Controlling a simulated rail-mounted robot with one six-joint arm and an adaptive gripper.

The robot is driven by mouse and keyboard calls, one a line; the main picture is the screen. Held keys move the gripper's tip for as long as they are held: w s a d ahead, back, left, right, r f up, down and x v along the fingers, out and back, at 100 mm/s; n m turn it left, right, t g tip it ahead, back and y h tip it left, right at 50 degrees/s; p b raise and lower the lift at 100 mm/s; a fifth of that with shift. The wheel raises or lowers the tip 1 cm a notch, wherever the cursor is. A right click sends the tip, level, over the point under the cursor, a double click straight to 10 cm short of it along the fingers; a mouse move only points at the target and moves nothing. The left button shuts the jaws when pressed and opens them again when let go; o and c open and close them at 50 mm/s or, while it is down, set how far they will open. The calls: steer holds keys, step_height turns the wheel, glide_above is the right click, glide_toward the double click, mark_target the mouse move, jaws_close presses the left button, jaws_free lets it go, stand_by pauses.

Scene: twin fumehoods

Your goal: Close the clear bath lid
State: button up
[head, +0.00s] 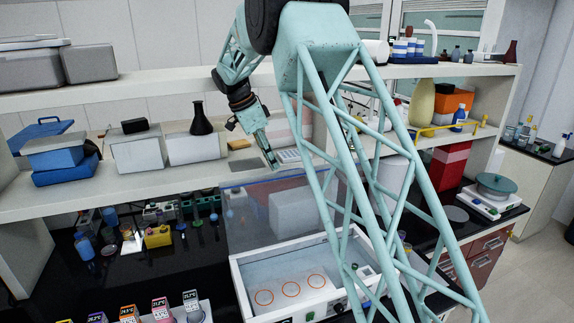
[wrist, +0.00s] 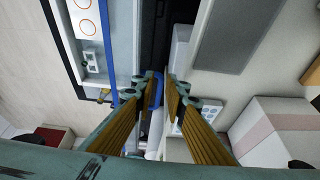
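The white bath (head: 240,282) stands on the dark bench, with orange rings on its inner floor; part of it also shows at the upper left of the wrist view (wrist: 62,40). Its clear lid (head: 247,215) stands raised, nearly upright, at the back of the bath, with a blue strip along its top edge. My gripper (head: 274,163) points down just above that edge. In the wrist view its ochre-padded fingers (wrist: 162,84) are apart, and a blue bar (wrist: 157,98) shows between them. I cannot tell whether the fingers touch it.
A shelf (head: 80,198) with white boxes and a dark flask (head: 201,121) runs behind the lid. My lattice arm link hides the bath's right part. Coloured timers (head: 160,310) stand at the bench front. A balance (head: 494,200) is at the right.

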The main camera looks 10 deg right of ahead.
steer(key=d, duration=0.2)
steer(key=w+d, duration=0.1)
steer(key=d, duration=0.1)
steer(key=shift+d+p, duration=0.3)
steer(key=shift+p, duration=0.1)
steer(key=shift+x, duration=0.8)
steer(key=shift+d+f, duration=0.25)
steer(key=shift+f, duration=0.4)
jaws_close()
steer(key=shift+s+d+b, duration=0.15)
steer(key=shift+s+b, duration=0.1)
steer(key=shift+b, duration=0.25)
